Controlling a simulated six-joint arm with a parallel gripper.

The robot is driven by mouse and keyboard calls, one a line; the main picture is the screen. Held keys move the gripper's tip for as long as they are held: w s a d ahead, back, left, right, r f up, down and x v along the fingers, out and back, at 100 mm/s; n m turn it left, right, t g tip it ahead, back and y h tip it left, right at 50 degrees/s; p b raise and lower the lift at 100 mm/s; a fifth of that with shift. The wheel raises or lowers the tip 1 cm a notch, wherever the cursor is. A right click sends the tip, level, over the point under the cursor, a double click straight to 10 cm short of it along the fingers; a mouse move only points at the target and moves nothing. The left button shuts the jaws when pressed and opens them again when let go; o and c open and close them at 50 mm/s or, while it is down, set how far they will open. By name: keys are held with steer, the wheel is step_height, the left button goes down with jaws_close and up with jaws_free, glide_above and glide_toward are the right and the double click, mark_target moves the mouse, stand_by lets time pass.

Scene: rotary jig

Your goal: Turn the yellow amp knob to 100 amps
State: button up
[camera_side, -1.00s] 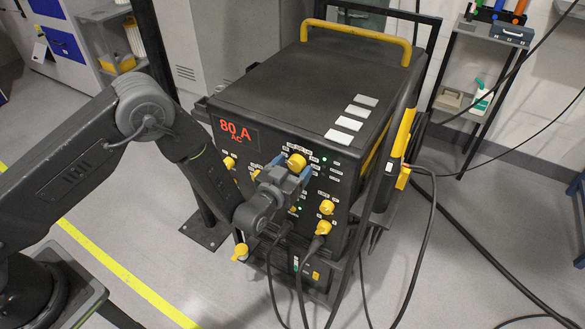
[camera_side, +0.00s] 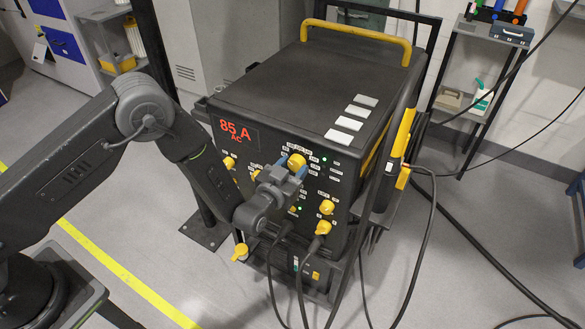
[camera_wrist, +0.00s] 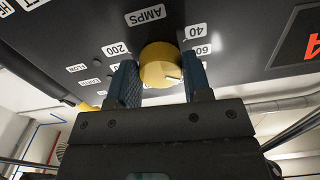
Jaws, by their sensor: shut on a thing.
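The yellow amp knob (camera_wrist: 160,66) sits on the dark front panel of the welding machine (camera_side: 300,105), below an AMPS label (camera_wrist: 145,15) in the wrist view. Labels 200, 40 and 60 stand around it. My gripper (camera_wrist: 158,82) is shut on the knob, with a blue finger on each side. The knob also shows in the side view (camera_side: 296,161), where my gripper (camera_side: 284,172) reaches it from the front. The red display (camera_side: 235,130) reads 85 A, AC. The label for 100 is hidden behind my gripper.
Other yellow knobs (camera_side: 327,207) sit on the same panel close to my gripper. Black cables (camera_side: 272,285) hang from the panel's lower part. A shelf (camera_side: 480,75) stands at the back right. The floor at right is mostly clear apart from cables.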

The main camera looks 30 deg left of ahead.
steer(key=shift+m, duration=2.3)
steer(key=shift+a, duration=0.1)
steer(key=o, duration=0.9)
steer(key=s, duration=1.3)
steer(key=shift+s, duration=0.4)
